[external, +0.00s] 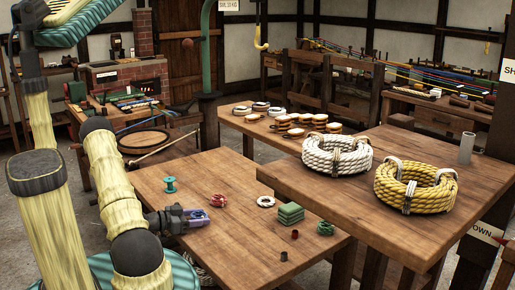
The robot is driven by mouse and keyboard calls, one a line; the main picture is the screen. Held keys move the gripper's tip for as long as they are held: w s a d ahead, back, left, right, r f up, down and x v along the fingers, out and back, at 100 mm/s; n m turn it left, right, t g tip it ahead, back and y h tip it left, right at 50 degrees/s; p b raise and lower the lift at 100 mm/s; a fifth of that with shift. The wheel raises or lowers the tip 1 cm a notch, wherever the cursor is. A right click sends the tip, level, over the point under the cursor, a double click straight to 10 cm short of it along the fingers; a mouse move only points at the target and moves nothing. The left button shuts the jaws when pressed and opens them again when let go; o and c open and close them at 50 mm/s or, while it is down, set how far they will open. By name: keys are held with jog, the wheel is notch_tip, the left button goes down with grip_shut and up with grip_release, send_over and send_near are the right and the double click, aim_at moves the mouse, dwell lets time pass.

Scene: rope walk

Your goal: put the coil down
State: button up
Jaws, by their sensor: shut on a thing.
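My gripper (197,216) is in the external view, over the left front part of the near wooden table (255,240). A separate small red coil (218,200) lies on the table just beyond the gripper. A small white coil (266,201) lies farther right.
Large white (337,158) and yellow (412,190) rope coils sit on the higher right bench. The table's middle front is clear.

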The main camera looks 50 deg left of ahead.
jog(key=shift+f, duration=0.25)
jog(key=o, duration=1)
jog(key=shift+c, duration=0.2)
jog(key=shift+b, duration=0.35)
jog(key=v, duration=1.7)
jog(key=shift+a+p, duration=0.4)
jog(key=shift+a, duration=0.05)
jog(key=shift+o, duration=0.5)
jog(key=shift+s+r, duration=0.1)
jog(key=shift+r, duration=0.05)
